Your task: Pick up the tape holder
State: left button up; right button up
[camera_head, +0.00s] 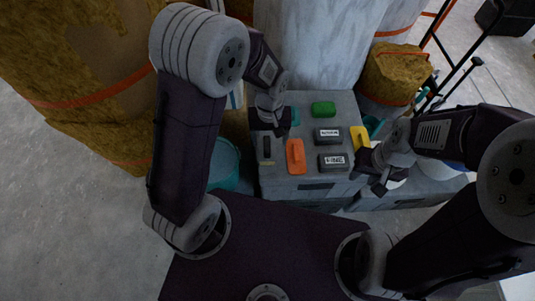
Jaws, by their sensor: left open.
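My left gripper (271,128) is open above the left back part of a grey box top (343,105). A small teal item (295,117) shows just right of its fingers and is partly hidden by them. No item can be told for certain as the tape holder at this size. My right gripper (379,188) is at the box's right front edge, beside a yellow-handled item (360,137); its jaw opening is unclear.
The box top also holds a green block (323,109), an orange tool (296,156), a dark-handled tool (266,148) and two dark labelled cases (327,136) (333,162). A teal bucket (224,163) stands left. Wrapped rolls (320,45) stand behind.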

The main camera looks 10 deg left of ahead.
aim_at(268, 144)
pick_arm(q)
jog(key=f, duration=0.2)
jog(key=f+b, duration=0.1)
jog(key=shift+w+a+f, duration=0.1)
jog(key=shift+a+f, duration=0.1)
jog(key=shift+f, duration=0.3)
jog(key=f, duration=0.1)
jog(key=f+b, duration=0.1)
jog(key=f, duration=0.1)
jog(key=f+b, duration=0.1)
jog(key=f, duration=0.1)
jog(key=shift+w+a+f, duration=0.1)
jog(key=shift+w+a, duration=0.15)
jog(key=shift+a, duration=0.05)
jog(key=c, duration=1.5)
notch_tip(268, 144, up, 5)
jog(key=shift+d+r+p, duration=0.1)
jog(key=shift+p, duration=0.85)
jog(key=d+r, duration=0.2)
jog(key=d, duration=0.2)
jog(key=d+r+p, duration=0.1)
jog(key=d+r, duration=0.1)
jog(key=d, duration=0.1)
jog(key=d+r+p, duration=0.1)
jog(key=d+r, duration=0.1)
jog(key=d, duration=0.2)
jog(key=shift+w+d, duration=0.1)
jog(key=shift+d, duration=0.2)
